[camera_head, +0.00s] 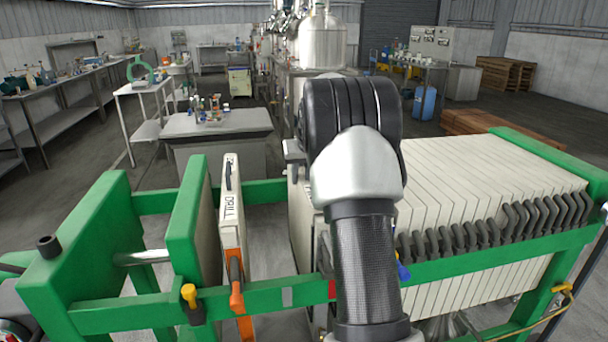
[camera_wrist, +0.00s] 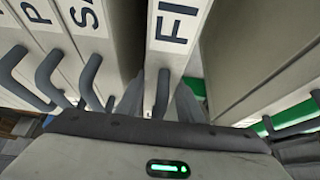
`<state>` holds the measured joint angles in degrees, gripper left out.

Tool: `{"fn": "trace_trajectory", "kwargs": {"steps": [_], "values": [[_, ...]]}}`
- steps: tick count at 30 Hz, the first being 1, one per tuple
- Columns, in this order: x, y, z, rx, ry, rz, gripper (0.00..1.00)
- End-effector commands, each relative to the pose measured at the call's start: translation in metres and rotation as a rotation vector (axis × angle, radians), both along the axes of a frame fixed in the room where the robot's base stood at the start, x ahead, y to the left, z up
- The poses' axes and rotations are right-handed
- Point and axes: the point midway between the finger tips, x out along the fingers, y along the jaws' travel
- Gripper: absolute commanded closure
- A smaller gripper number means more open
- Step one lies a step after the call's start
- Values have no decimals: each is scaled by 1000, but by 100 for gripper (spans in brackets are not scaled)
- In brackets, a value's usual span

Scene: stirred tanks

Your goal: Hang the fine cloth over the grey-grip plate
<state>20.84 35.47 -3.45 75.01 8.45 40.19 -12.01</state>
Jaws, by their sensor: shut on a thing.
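The fine cloth (camera_wrist: 178,22), a pale panel whose visible label reads "FI", hangs upright in the wrist view with a dark handle at its edge. My gripper (camera_wrist: 160,95) is shut on that handle, one finger on each side. In the head view my wrist and arm hide my fingers and this cloth. Several pale plates with dark grey grips (camera_head: 480,232) stand packed at the right of the press. I cannot tell which one is the task's grey-grip plate. A pale plate with an orange grip (camera_head: 235,275) stands apart at the left, bearing a labelled cloth (camera_head: 231,210).
The green press frame (camera_head: 265,298) runs along both sides. There is a gap between the orange-grip plate and the pack. In the wrist view, pieces marked "P" and "S" (camera_wrist: 85,17) with dark handles stand close at left. A grey table (camera_head: 190,125) stands behind.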

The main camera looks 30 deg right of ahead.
Motion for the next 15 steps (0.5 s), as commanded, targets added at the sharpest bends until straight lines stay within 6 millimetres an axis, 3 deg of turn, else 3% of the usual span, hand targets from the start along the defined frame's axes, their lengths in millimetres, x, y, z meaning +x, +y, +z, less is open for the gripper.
{"fn": "trace_trajectory", "kwargs": {"steps": [10,11,14,15], "values": [[1,0,0,-1,-3,0,100],[1,0,0,-1,-3,0,63],[1,0,-1,-1,-3,0,46],[0,0,-1,-1,-2,0,45]]}}
